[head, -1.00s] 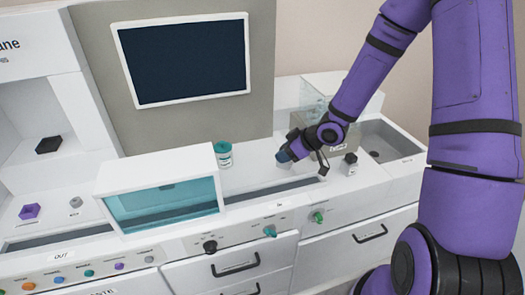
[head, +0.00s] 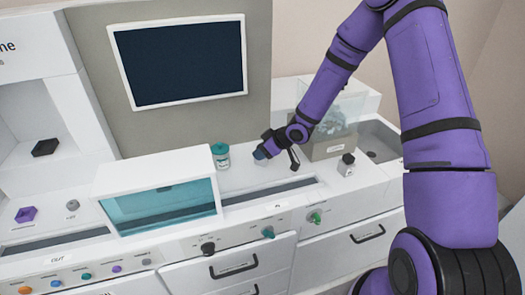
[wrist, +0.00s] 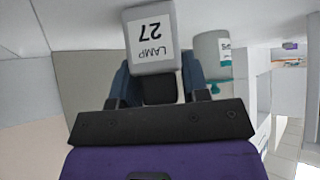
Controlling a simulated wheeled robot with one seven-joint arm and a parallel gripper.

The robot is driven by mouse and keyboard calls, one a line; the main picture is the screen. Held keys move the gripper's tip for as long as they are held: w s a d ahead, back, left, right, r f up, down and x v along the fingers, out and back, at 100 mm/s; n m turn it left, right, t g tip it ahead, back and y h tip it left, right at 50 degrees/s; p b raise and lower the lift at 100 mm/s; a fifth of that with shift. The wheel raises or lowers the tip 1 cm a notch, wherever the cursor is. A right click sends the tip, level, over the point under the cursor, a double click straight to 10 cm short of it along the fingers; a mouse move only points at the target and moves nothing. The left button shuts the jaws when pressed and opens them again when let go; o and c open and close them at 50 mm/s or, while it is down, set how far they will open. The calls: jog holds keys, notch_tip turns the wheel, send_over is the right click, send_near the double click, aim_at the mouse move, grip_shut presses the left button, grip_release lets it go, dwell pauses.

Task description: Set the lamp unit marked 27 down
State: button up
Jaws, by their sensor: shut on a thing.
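The lamp unit marked 27 (wrist: 150,40) is a light grey block with a white label reading "LAMP 27", upside down in the wrist view. My gripper (wrist: 155,80) is shut on it, with a dark blue finger on each side. In the head view my gripper (head: 262,153) is over the counter, just right of the teal-lidded jar. The lamp unit is hardly visible there, and I cannot tell whether it touches the counter.
The teal-lidded jar (head: 221,156) stands close to my gripper. A clear-walled box (head: 333,125) and a small dark-topped block (head: 346,164) are to the right, before the sink (head: 379,140). A teal-windowed cover (head: 160,205) is at left. A long slot (head: 268,192) runs along the counter.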

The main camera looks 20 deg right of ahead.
jog(key=o, duration=1.1)
jog(key=shift+f, duration=0.1)
jog(key=shift+c, duration=0.2)
jog(key=shift+s+d+r, duration=0.1)
jog(key=shift+d+r, duration=0.1)
jog(key=shift+r, duration=0.1)
jog(key=s+d+r+m+h, duration=0.2)
jog(key=s+d+r+h, duration=0.15)
jog(key=s+r, duration=0.4)
jog(key=s+d+r+m+h, duration=0.1)
jog(key=s+d+r+h, duration=0.25)
jog(key=r, duration=0.75)
jog(key=s+d+r+m+h, duration=0.2)
jog(key=s+d+r, duration=0.3)
jog(key=r, duration=0.4)
jog(key=s+a+r+m+y, duration=0.1)
jog(key=s+r, duration=0.3)
jog(key=s, duration=0.6)
jog(key=s+a+r+m+g+y, duration=0.1)
jog(key=s+a+r+m, duration=0.2)
jog(key=s, duration=0.8)
jog(key=shift+s+a+r+y, duration=0.2)
jog(key=shift+a+r+y, duration=0.15)
jog(key=shift+a, duration=0.4)
